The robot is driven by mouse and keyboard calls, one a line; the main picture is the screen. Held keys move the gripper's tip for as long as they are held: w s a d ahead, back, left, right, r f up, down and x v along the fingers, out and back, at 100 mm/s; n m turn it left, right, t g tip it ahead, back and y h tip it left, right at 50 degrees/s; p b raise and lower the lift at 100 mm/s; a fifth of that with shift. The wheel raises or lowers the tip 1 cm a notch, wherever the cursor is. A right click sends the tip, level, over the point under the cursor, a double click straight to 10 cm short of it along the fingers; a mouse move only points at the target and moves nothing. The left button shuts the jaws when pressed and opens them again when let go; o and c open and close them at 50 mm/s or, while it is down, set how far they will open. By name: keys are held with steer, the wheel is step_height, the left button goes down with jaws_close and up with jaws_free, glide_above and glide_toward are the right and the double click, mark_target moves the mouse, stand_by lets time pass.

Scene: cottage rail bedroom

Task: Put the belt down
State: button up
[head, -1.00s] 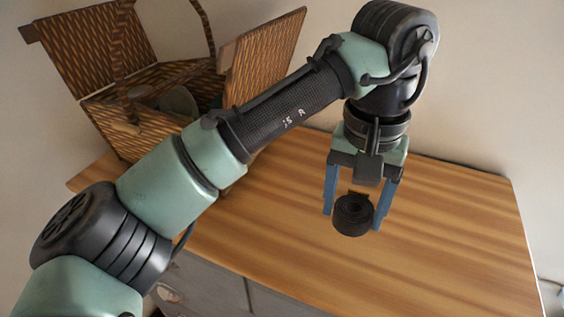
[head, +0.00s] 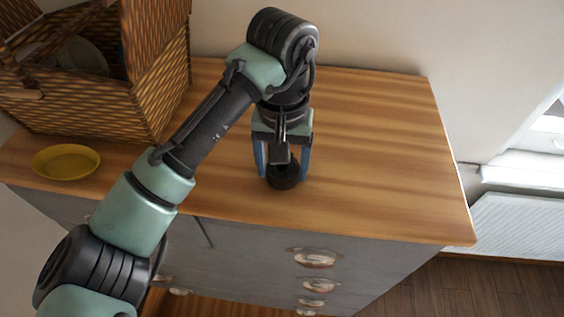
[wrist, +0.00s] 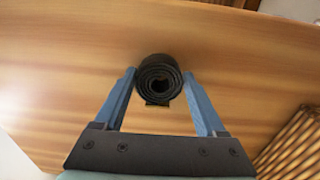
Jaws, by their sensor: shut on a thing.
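The belt (head: 284,177) is a black coil. My gripper (head: 282,172) points down with its blue fingers on either side of the belt and is shut on it. The belt is over the wooden top of the dresser (head: 380,170), near its front edge. In the wrist view the coiled belt (wrist: 159,80) sits between the fingertips (wrist: 160,78), with the wooden top behind it. Whether the belt touches the wood I cannot tell.
A wicker picnic basket (head: 150,80) with its lid open stands at the back left. A yellow plate (head: 66,162) lies in front of it. The top to the right of my gripper is clear. Drawers with metal handles (head: 314,258) are below the front edge.

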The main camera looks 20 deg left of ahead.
mark_target(282, 168)
steer(key=o, duration=1.4)
steer(key=shift+f, duration=0.1)
steer(key=shift+o, duration=0.2)
step_height(282, 168, up, 12)
steer(key=shift+b, duration=0.4)
